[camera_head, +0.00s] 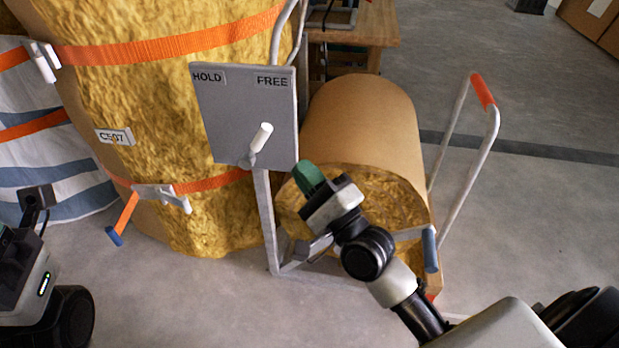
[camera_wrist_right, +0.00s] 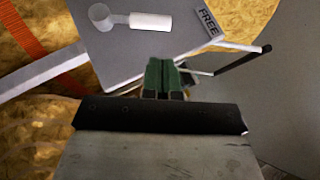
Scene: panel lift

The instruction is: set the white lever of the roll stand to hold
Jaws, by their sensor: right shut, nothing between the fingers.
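The white lever (camera_head: 261,137) sits on a grey panel (camera_head: 225,110) marked HOLD at the upper left and FREE at the upper right. The lever tilts up and slightly right from its pivot at the panel's lower middle, toward the FREE side. My right gripper (camera_head: 308,177) is shut and empty, with green fingertips, just right of and below the panel's lower right corner, apart from the lever. In the right wrist view the shut green fingers (camera_wrist_right: 163,76) are in front of the panel's edge, and the lever (camera_wrist_right: 150,21) lies beyond them. My left gripper (camera_head: 40,198) is partly in view at the left edge.
A brown roll (camera_head: 365,120) lies on the stand behind my right gripper. A big yellow insulation roll (camera_head: 150,100) with orange straps stands at the left. A white handle frame with an orange grip (camera_head: 482,91) rises at the right. Grey floor is clear beyond it.

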